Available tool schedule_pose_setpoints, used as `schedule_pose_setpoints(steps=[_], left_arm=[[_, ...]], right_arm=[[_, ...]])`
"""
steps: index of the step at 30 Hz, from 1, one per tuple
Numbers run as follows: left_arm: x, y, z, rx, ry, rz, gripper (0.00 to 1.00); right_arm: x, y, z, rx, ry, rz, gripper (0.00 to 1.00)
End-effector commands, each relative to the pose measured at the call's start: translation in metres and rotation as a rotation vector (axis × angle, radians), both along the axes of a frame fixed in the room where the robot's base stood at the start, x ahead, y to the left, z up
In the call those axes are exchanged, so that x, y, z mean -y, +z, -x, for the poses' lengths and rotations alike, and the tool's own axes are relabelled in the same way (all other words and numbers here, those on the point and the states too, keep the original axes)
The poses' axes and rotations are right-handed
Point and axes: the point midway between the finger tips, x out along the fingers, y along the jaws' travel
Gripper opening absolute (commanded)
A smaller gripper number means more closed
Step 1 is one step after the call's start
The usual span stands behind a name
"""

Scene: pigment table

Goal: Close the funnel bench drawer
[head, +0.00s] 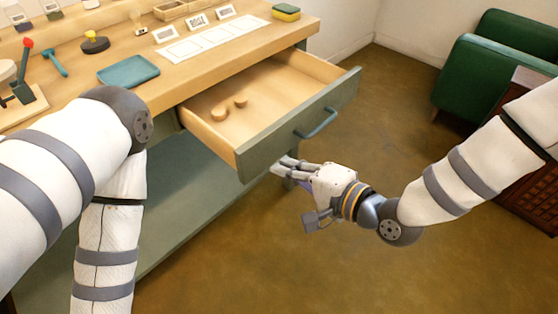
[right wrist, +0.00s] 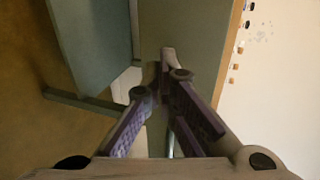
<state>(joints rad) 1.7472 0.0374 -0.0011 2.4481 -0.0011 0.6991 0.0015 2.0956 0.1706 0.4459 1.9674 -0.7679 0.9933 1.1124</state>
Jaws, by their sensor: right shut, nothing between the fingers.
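The drawer (head: 260,92) of the wooden-topped bench stands pulled out in the head view. Its grey-green front (head: 300,118) faces right, with a bar handle (head: 318,124) on it. A curved wooden piece and a small round one (head: 228,108) lie inside. My right gripper (head: 280,167) is shut and empty, just below the front's lower near corner; I cannot tell whether it touches. In the right wrist view its fingers (right wrist: 160,85) are close to grey-green panels (right wrist: 190,35). My left arm crosses the left side, but its gripper is out of view.
A grey-green lower shelf (head: 195,185) runs under the drawer. A green armchair (head: 490,70) stands at right.

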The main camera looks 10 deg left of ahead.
Motion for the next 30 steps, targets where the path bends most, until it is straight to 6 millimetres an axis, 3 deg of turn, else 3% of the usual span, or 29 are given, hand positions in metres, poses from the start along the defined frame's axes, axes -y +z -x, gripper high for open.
schedule_pose_setpoints(steps=[6,22,30], left_arm=[[0.0,0.002,-0.002,0.005,0.0,0.0,0.3],[0.0,-0.002,0.002,-0.006,0.0,0.0,0.3],[0.0,-0.021,0.019,-0.063,-0.002,0.0,0.3]], right_arm=[[-0.018,0.002,-0.013,0.003,0.001,0.0,0.0],[-0.025,0.0,-0.018,0.001,0.001,0.0,0.0],[-0.063,-0.005,-0.045,-0.004,0.001,0.0,0.0]])
